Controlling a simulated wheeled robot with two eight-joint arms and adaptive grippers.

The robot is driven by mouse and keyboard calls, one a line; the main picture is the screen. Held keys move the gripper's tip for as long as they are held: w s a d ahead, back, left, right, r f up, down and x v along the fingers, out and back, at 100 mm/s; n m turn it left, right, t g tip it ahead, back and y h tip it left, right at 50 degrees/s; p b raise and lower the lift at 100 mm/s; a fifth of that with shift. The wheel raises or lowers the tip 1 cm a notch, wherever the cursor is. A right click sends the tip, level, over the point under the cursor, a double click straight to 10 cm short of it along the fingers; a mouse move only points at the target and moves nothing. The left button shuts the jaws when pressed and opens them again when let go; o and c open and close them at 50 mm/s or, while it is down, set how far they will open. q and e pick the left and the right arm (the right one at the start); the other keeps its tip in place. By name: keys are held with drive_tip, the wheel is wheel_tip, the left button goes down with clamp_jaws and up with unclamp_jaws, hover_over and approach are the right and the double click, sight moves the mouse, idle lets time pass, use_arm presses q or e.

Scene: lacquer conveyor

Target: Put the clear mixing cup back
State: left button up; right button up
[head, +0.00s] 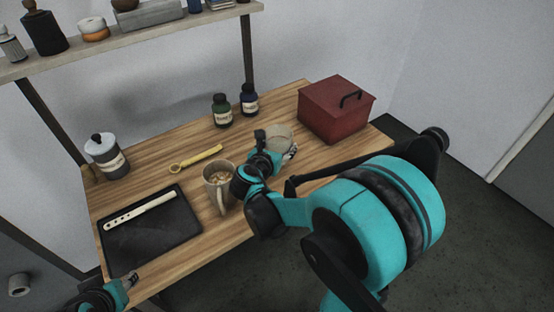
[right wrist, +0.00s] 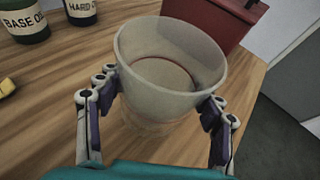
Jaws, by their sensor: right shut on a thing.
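The clear mixing cup (head: 281,135) is a see-through, slightly grey cup standing upright near the red box. My right gripper (head: 275,148) is shut on it. In the right wrist view the cup (right wrist: 165,75) sits between the two purple-padded fingers, with its open rim facing up and nothing visible inside. I cannot tell whether its base touches the wooden table. My left gripper (head: 131,279) is at the lower left, by the table's front edge. It is small in view, and its jaw opening is unclear.
A red lidded box (head: 335,112) stands close behind the cup. Green (head: 221,111) and blue (head: 249,100) bottles stand at the back. A shelf (head: 150,38) hangs above.

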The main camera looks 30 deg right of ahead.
use_arm(q)
drive_tip(key=shift+f, duration=0.3)
use_arm(e)
drive_tip(key=shift+w+f, duration=0.35)
drive_tip(key=shift+f, duration=0.05)
use_arm(q)
wheel_tip(320, 180, down, 2)
drive_tip(key=shift+f+b, duration=0.1)
drive_tip(key=shift+b, duration=1.15)
use_arm(e)
wheel_tip(320, 180, down, 4)
drive_tip(key=shift+r, duration=0.2)
drive_tip(key=o, duration=1.2)
